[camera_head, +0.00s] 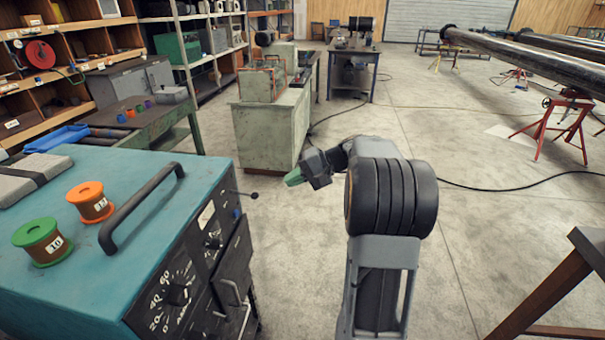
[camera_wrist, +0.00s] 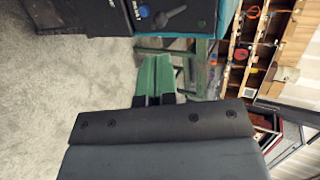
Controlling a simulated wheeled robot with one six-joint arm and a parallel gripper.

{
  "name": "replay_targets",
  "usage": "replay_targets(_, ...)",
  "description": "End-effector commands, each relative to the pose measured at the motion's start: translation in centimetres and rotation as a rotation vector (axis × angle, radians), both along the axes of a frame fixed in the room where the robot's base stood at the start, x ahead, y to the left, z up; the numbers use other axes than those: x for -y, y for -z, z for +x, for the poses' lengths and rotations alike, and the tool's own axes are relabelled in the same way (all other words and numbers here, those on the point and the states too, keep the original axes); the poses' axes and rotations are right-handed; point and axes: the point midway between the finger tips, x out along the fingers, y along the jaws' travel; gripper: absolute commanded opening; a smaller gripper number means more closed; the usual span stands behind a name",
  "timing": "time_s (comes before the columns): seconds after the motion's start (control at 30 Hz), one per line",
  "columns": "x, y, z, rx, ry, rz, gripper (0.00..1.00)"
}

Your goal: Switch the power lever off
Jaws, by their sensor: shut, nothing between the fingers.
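The teal welding machine (camera_head: 150,200) stands at the left in the head view. A thin dark lever with a ball end (camera_head: 254,196) sticks out to the right from its dark front panel. In the wrist view a dark lever (camera_wrist: 171,18) shows at the top edge on the black panel, beside a blue mark (camera_wrist: 144,11). My gripper (camera_head: 293,178) has green fingers and is right of the lever, apart from it. In the wrist view the gripper (camera_wrist: 153,66) is shut and empty, its fingertips below the panel. I cannot tell the lever's setting.
An orange spool (camera_head: 90,202), a green spool (camera_head: 42,243) and a black handle (camera_head: 140,208) are on the machine's top. A panel door (camera_head: 234,262) stands out from its front. A pale green cabinet (camera_head: 268,135) stands beyond my gripper.

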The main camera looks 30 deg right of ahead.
Motion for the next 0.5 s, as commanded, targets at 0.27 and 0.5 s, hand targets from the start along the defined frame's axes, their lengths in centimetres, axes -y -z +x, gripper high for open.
replay_targets(0.27, -4.1, 2.2, 1.9, -0.002, -0.002, 0.000, 0.00)
replay_targets(0.5, -6.1, 3.5, 3.0, -0.003, -0.001, 0.000, 0.00)
